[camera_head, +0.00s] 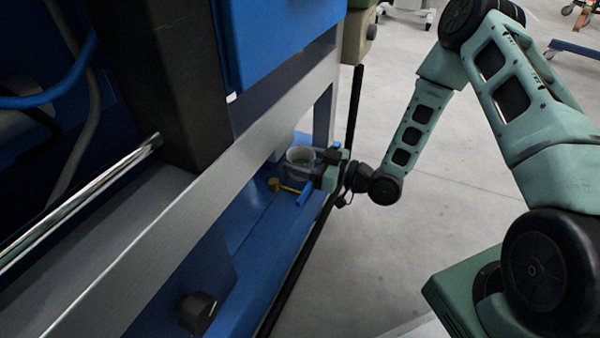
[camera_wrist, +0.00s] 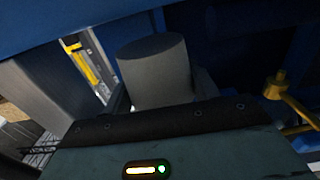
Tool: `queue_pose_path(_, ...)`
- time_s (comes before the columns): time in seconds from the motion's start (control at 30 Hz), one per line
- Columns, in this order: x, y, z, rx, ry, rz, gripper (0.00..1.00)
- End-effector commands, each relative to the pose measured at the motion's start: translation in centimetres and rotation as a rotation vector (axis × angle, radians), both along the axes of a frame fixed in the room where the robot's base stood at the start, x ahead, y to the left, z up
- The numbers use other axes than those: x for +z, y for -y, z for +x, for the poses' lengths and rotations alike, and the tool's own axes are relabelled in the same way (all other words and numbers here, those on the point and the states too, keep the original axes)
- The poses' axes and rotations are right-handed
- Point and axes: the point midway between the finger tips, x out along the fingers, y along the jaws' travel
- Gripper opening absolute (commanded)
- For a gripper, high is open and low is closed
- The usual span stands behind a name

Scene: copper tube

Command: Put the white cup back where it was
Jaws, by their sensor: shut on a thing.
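The white cup (camera_head: 299,156), greyish in the shade, is at the blue ledge inside the machine's lower opening in the head view. My gripper (camera_head: 316,165) reaches in from the right and is shut on the cup. In the wrist view the cup (camera_wrist: 155,72) stands nearly upright just beyond the dark edge of my gripper (camera_wrist: 165,120). The gripper body hides the cup's lower part, and I cannot tell whether its base touches the ledge.
A yellow fitting (camera_head: 275,185) and a blue handle (camera_head: 305,193) sit close below the cup. A metal beam (camera_head: 215,170) runs above the blue ledge (camera_head: 265,245). A dark vertical post (camera_head: 354,105) stands near my wrist.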

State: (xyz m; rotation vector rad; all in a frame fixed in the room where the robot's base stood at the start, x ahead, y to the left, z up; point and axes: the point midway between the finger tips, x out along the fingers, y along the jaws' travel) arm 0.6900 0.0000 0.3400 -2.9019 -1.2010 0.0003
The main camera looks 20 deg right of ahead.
Motion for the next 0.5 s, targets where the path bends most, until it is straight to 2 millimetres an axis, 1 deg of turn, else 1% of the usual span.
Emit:
queue_pose_path(0.03,-1.4,0.0,0.0,0.0,0.0,0.0,0.32)
queue_pose_path(0.13,-2.5,0.0,0.0,0.0,0.0,0.0,0.32)
queue_pose_path(0.37,-2.3,0.0,0.0,0.0,0.001,0.0,0.32)
queue_pose_path(0.5,-2.6,0.0,0.0,0.0,0.0,0.0,0.32)
